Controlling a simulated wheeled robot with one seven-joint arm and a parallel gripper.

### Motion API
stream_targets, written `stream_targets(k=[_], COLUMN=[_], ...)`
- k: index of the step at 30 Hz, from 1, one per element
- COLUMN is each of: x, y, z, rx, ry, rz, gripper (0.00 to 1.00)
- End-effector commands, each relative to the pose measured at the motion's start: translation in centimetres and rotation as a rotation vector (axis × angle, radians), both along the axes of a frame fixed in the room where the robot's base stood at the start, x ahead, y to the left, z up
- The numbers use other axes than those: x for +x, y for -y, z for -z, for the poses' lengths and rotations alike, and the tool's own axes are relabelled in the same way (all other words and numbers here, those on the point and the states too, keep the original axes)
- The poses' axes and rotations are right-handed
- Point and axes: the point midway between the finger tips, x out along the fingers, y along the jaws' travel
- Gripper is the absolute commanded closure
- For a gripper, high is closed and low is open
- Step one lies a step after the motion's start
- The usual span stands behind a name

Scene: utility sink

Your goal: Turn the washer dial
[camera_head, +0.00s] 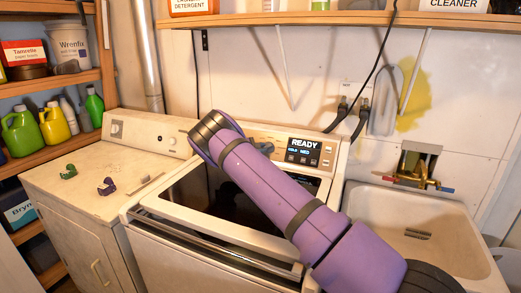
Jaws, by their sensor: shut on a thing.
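The white top-loading washer (285,262) stands in the middle, with a control panel (325,145) along its back. A lit display (304,145) on the panel reads READY, with a smaller line and several buttons below. My purple arm crosses in front of the washer from lower right to upper left and covers part of the panel. I cannot make out the washer dial; curved markings (264,136) show on the panel just above my arm. My gripper's fingers do not show, so I cannot see what they touch.
A dryer-like cabinet (75,200) with its own knob (117,129) is on the left; green and purple clips lie on it. A white utility sink (425,225) with a brass faucet (418,165) is on the right. Shelves (300,18) run along the wall above.

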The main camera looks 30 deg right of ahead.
Motion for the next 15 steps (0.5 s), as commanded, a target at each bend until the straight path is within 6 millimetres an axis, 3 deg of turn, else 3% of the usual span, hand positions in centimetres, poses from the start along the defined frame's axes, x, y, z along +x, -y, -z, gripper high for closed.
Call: stream_targets(k=[5, 6, 8, 15], x=[-0.40, -0.40, -0.36, -0.24], y=[0.75, 0.76, 0.75, 0.60], z=[0.24, 0.22, 0.17, 0.09], rx=[-0.003, -0.003, -0.002, -0.002], ry=[-0.006, -0.006, -0.005, -0.004], rz=[0.012, 0.012, 0.011, 0.009], gripper=[1.00, 0.74, 0.60, 0.57])
